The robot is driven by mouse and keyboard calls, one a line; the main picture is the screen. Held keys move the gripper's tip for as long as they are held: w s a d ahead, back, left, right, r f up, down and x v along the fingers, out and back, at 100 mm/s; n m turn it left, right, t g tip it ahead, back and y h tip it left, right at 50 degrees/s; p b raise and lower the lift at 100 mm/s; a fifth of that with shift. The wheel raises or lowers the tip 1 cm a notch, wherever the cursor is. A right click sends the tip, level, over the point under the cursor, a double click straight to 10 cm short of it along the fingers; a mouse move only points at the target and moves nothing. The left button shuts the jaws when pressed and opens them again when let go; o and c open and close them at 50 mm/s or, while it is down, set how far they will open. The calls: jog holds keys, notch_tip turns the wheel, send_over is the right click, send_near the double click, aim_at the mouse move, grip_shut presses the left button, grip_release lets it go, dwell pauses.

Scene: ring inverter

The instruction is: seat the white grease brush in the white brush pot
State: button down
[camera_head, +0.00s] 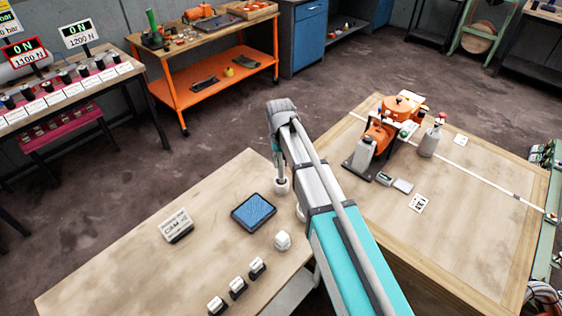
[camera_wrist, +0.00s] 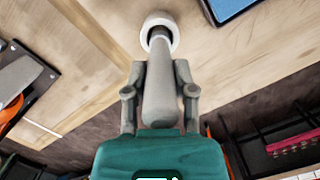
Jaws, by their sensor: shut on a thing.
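The white grease brush (camera_wrist: 160,95) is between the two fingers of my gripper (camera_wrist: 159,92), which is shut on its pale handle. The brush's narrow, dark end points away from my wrist, into the mouth of the white brush pot (camera_wrist: 172,22). The pot's round rim shows around that end; how deep it sits is unclear. In the head view my gripper (camera_head: 280,172) hangs down right above the white pot (camera_head: 282,187) near the far right edge of the light wooden table. The brush is mostly hidden there by my gripper.
A blue pad in a dark tray (camera_head: 254,212) lies left of my arm, with a labelled block (camera_head: 176,225) beyond it. A second table bears an orange machine (camera_head: 383,135).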

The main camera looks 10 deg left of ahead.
jog(key=shift+f+b, duration=0.8)
jog(key=shift+f, duration=0.05)
jog(key=shift+c, duration=1.8)
grip_release()
jog(key=shift+r, duration=0.2)
notch_tip(320, 180, up, 12)
jog(key=p, duration=1.2)
jog(key=shift+f, duration=0.2)
jog(key=shift+w+a+f+y+b, duration=0.3)
jog(key=shift+w+a+y, duration=0.15)
jog(key=shift+y, duration=0.15)
jog(key=w+a+r+y+b, duration=0.1)
jog(key=w+a+y, duration=0.3)
jog(key=w+y, duration=0.1)
jog(key=shift+t+y+b, duration=0.3)
jog(key=shift+y+b, duration=0.05)
jog(key=shift+y, duration=0.25)
jog(key=shift+r, duration=0.15)
